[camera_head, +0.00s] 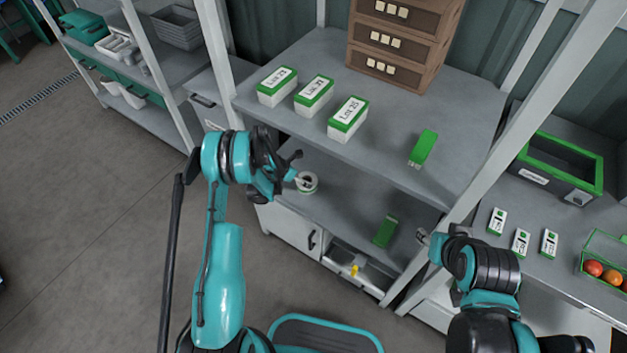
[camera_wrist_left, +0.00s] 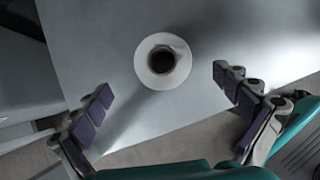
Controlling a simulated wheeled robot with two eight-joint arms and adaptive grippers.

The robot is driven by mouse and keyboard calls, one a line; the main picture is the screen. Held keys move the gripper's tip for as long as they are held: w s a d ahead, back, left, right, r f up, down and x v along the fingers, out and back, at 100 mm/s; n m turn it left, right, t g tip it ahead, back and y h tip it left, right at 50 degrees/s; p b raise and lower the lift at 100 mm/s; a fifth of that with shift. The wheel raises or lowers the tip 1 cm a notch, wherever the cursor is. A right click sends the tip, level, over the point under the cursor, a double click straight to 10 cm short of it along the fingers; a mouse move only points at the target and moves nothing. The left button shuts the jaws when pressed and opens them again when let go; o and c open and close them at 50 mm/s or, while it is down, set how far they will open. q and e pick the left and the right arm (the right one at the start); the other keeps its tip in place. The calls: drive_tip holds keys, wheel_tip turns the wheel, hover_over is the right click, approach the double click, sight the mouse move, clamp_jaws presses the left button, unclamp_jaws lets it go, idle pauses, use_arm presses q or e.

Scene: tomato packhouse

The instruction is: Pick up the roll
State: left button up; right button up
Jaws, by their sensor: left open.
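The roll (camera_head: 307,183) is a small white ring with a dark core, lying on the lower shelf (camera_head: 345,205) of the workbench near its left end. In the left wrist view the roll (camera_wrist_left: 163,61) shows from above, alone on the grey shelf, beyond and between the fingertips. My left gripper (camera_head: 292,168) is just left of the roll in the head view, open and empty. Its two fingers with purple pads (camera_wrist_left: 163,86) are spread wide in the wrist view and apart from the roll. My right gripper (camera_head: 424,237) is at the right by the shelf post; its fingers are too small to judge.
Boxes with lot labels (camera_head: 314,95) and a green box (camera_head: 423,148) stand on the upper shelf (camera_head: 400,165), above the roll. Another green item (camera_head: 386,231) lies on the lower shelf. A wooden drawer unit (camera_head: 403,45) stands at the back. The lower shelf around the roll is clear.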

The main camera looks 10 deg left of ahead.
use_arm(q)
drive_tip(key=b+x, duration=0.1)
drive_tip(key=x, duration=0.2)
drive_tip(key=shift+s+f, duration=0.1)
drive_tip(key=shift+s, duration=0.1)
drive_tip(key=b+x, duration=0.3)
drive_tip(key=x, duration=0.2)
drive_tip(key=shift+f, duration=0.35)
drive_tip(key=shift+r, duration=0.1)
drive_tip(key=c, duration=1.4)
